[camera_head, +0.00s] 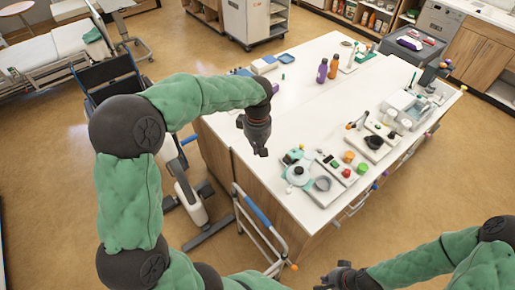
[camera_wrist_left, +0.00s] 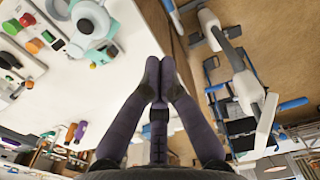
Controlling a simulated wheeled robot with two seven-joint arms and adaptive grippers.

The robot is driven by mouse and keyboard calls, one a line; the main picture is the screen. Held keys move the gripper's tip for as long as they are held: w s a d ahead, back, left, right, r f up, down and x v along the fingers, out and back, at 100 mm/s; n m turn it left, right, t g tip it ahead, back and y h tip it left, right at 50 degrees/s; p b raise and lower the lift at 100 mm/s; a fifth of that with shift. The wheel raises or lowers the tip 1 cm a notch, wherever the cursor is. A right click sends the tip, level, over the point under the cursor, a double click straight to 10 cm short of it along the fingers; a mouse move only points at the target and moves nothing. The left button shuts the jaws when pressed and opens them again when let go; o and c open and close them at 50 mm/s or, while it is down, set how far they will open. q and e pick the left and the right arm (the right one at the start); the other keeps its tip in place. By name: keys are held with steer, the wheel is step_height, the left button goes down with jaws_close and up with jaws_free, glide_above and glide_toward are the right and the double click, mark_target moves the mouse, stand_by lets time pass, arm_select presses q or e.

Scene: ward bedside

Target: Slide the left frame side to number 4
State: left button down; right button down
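A metal frame with a blue grip bar (camera_head: 257,212) stands against the table's near left side, with an orange tip low at its right. I cannot make out any numbers, and cannot tell whether this is the frame of the task. My left gripper (camera_head: 262,153) hangs above the table's left edge, pointing down, above and apart from that frame. In the left wrist view its two fingers (camera_wrist_left: 159,62) are together with nothing between them. My right gripper (camera_head: 338,278) is low at the bottom edge, off the table; its fingers are too unclear to read.
A wheelchair (camera_head: 110,78) stands left behind my left arm. The tabletop's left middle is clear.

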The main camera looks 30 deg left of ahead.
arm_select(q)
steer(key=shift+r+p, duration=1.8)
steer(key=shift+r, duration=1.1)
steer(key=c, duration=1.9)
jaws_free()
steer(key=shift+c, duration=0.2)
steer(key=o, duration=1.3)
steer(key=shift+c, duration=0.2)
step_height(320, 180, up, 7)
steer(key=p, duration=0.4)
steer(key=shift+f, duration=0.1)
